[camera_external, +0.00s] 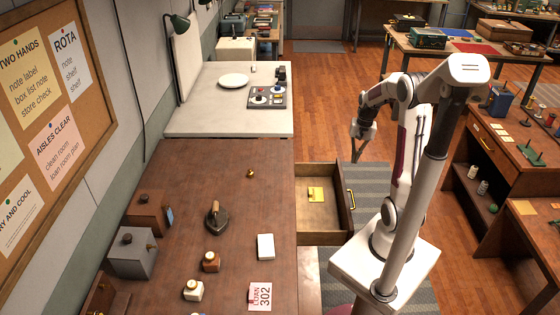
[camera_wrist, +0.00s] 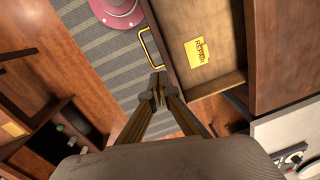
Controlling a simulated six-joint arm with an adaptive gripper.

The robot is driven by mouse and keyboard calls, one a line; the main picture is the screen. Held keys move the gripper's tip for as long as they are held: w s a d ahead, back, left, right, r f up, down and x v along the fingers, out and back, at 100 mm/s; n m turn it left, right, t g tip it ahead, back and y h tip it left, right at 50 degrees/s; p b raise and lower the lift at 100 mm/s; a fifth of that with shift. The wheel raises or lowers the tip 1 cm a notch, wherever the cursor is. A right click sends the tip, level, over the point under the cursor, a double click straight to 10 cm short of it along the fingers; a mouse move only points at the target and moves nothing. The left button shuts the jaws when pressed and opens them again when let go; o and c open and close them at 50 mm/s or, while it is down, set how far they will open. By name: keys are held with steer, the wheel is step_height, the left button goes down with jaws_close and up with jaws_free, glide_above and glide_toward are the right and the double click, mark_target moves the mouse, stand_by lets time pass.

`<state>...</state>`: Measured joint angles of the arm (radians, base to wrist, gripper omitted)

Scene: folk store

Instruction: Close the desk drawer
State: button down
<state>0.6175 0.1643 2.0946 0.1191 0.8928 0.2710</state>
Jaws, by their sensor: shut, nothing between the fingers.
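The desk drawer (camera_external: 318,226) is pulled out from the right side of the brown desk (camera_external: 200,167). A yellow note lies inside it, and a yellow handle (camera_external: 351,200) is on its front. In the wrist view the open drawer (camera_wrist: 227,80) is at the upper right, with its handle (camera_wrist: 150,49) on its left side. My gripper (camera_external: 361,134) is shut and empty, above and beyond the drawer's front in the external view. In the wrist view my gripper (camera_wrist: 157,82) points toward the lower end of the drawer front, near the handle. I cannot tell whether it touches the drawer.
On the desk are a flat iron (camera_external: 216,217), small jars, a white box (camera_external: 265,247) and a grey box (camera_external: 133,252). A white table (camera_external: 220,110) adjoins the desk. Striped mat (camera_wrist: 105,60) and open floor lie outside the drawer front. A shelf unit (camera_external: 500,170) stands at right.

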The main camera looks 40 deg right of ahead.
steer(key=w+d+f+m, duration=0.4)
steer(key=d+f+m, duration=0.1)
steer(key=d+m, duration=0.3)
steer(key=w+d+f+m+t+y, duration=0.1)
steer(key=w+d+f+m, duration=0.3)
steer(key=d+f+m, duration=0.2)
steer(key=shift+d+f+m, duration=0.15)
steer(key=shift+d+m, duration=0.85)
steer(key=shift+d, duration=0.75)
steer(key=w+a+f, duration=0.4)
steer(key=f, duration=0.5)
steer(key=shift+w+a+f, duration=0.2)
steer(key=shift+a+f, duration=0.1)
steer(key=shift+f, duration=0.05)
